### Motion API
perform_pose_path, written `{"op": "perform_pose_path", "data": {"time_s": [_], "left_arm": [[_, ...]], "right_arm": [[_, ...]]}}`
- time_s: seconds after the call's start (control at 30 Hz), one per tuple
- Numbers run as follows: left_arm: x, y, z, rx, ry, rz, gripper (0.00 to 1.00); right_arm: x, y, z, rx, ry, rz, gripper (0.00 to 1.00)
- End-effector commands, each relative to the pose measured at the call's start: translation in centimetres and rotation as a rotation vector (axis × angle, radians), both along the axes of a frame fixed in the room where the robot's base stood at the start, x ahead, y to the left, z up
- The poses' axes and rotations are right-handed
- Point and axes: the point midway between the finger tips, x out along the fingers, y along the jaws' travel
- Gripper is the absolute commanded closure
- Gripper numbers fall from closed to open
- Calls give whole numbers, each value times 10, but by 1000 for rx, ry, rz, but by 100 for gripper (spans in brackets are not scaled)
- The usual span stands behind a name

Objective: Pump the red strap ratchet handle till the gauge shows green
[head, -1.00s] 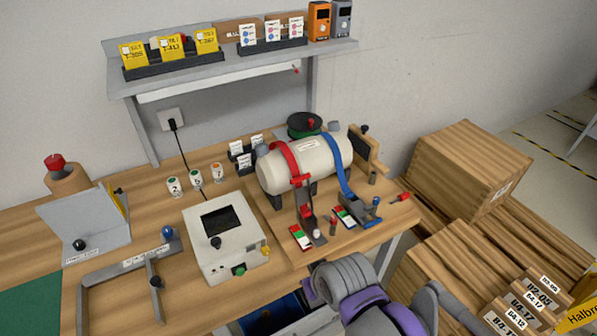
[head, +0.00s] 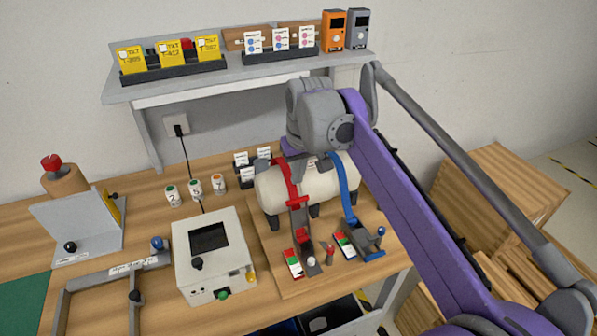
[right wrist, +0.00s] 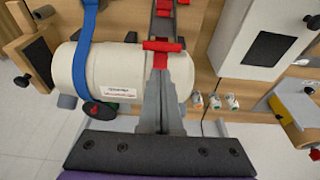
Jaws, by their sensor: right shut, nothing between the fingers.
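A white tank (head: 328,187) lies on a wooden board, with a red strap (head: 279,176) and a blue strap (head: 343,178) around it. The red ratchet's red crossbar handle (head: 298,201) sits at the tank's front; it also shows in the right wrist view (right wrist: 164,46). My right gripper (right wrist: 161,75) is shut and empty, its tips close to the red handle; contact cannot be told. In the head view its wrist hangs over the tank and hides part of it. A red, white and green gauge (head: 292,263) lies beside the red ratchet; its reading is too small to tell. My left gripper is out of view.
The blue ratchet (head: 367,243) and its gauge (head: 344,245) stand just right of the red one. A white box with a dark screen (head: 208,237) stands to the left. A shelf (head: 243,73) with cards and meters overhangs the back. Wooden crates (head: 490,175) stand right.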

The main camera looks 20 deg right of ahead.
Motion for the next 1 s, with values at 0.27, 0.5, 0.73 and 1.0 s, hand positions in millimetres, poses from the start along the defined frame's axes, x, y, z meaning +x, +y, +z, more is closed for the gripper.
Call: {"op": "perform_pose_path", "data": {"time_s": [0.27,0.5,0.73,1.0], "left_arm": [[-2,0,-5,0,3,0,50],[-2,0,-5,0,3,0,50],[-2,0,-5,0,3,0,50],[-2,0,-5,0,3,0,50]], "right_arm": [[12,-1,-47,0,0,0,100],[16,-1,-62,0,-1,0,100],[16,-1,-62,0,-1,0,100],[12,-1,-61,-1,-23,0,100]]}}
